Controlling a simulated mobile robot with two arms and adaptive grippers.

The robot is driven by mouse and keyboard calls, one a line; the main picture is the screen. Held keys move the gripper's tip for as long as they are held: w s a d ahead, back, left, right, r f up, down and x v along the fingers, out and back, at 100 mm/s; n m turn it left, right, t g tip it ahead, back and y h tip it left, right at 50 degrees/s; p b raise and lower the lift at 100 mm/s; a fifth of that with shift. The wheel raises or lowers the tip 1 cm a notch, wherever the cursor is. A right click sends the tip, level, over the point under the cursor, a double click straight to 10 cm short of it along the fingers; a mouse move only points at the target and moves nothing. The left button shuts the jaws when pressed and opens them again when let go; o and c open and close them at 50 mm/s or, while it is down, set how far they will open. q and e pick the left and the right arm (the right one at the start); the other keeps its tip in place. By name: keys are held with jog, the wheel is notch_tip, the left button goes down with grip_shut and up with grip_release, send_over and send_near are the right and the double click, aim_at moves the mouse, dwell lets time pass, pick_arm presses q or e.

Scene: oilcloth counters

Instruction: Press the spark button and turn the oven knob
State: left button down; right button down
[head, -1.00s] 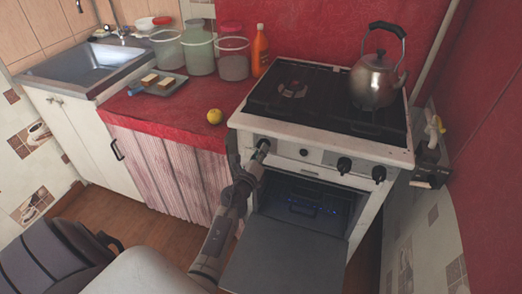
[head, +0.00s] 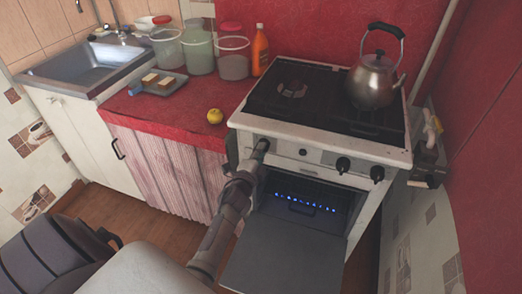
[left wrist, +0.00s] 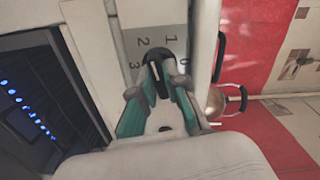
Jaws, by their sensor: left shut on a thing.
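The white stove (head: 285,134) stands with its oven door (head: 275,262) open and lowered. A row of bright blue flames (head: 306,203) burns inside the oven; it also shows in the left wrist view (left wrist: 28,112). My left gripper (head: 260,150) is at the left end of the stove's front panel. In the left wrist view its teal fingers (left wrist: 159,86) are shut on the black oven knob (left wrist: 157,57), beside a plate marked 0 to 3. The small dark spark button (head: 303,152) is to the right of the gripper. My right gripper is not in view.
A metal kettle (head: 374,82) stands on the hob. A lemon (head: 215,116), jars (head: 199,53) and an orange bottle (head: 260,50) are on the red counter (head: 185,116). The lowered door juts out below my left arm.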

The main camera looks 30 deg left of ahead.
pick_arm(q)
jog(key=shift+n+p, duration=0.3)
jog(key=shift+n, duration=1.3)
jog(key=shift+f, duration=0.1)
jog(key=c, duration=1.2)
grip_release()
jog(key=shift+s, duration=0.1)
jog(key=v, duration=1.2)
